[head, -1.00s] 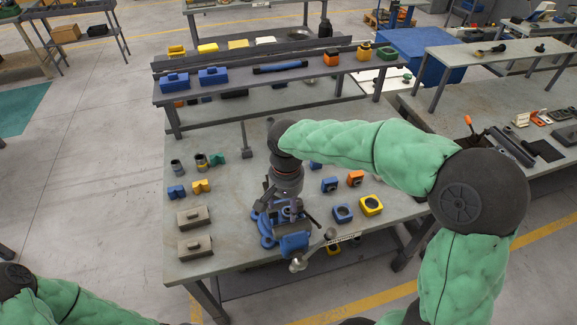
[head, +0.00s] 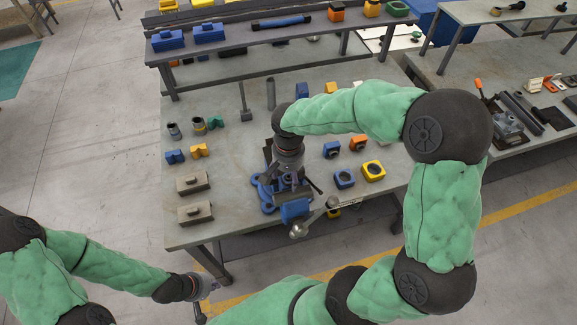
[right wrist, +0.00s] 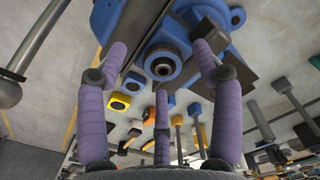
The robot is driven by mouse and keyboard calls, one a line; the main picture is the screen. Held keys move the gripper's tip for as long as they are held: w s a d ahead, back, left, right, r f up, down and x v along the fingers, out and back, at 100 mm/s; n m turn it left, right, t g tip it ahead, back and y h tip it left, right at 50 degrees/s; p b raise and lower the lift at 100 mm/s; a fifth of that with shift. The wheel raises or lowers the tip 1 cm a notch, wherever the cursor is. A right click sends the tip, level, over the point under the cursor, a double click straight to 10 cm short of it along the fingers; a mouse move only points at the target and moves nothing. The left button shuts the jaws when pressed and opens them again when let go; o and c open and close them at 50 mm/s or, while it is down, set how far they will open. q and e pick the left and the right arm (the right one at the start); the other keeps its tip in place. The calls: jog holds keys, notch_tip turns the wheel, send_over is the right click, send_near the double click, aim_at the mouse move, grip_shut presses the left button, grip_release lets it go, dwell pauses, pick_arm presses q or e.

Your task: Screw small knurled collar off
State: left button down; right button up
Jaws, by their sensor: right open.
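The table (head: 225,110) holds two grey blocks (head: 193,198) left of the press, small blue and yellow blocks, and upright cylinders (head: 271,93). Blue, orange and yellow square parts (head: 373,171) lie to the right. A raised shelf (head: 235,45) runs along the back.

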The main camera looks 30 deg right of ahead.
jog(key=shift+f, duration=0.65)
